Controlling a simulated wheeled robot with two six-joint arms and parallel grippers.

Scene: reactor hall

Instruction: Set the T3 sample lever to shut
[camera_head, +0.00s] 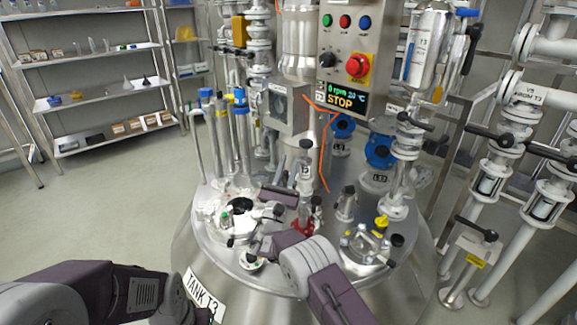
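The tank labelled TANK T3 (203,296) stands in the middle, its round steel lid (225,255) crowded with fittings. A slim upright fitting (305,172) on the lid carries a small tag that seems to read T3, with a red part (303,227) at its foot. I cannot tell which small handle is the sample lever, nor its setting. My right arm reaches over the lid from the bottom. My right gripper (262,238) is low among the fittings, left of the red part; its fingers are too small and cluttered to read. My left arm is at the lower left, its gripper out of view.
A control box (343,50) with coloured buttons and a STOP display rises behind the lid. Valves and pipes (490,185) crowd the right. Shelves (105,95) line the left wall; the floor (110,215) before them is clear.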

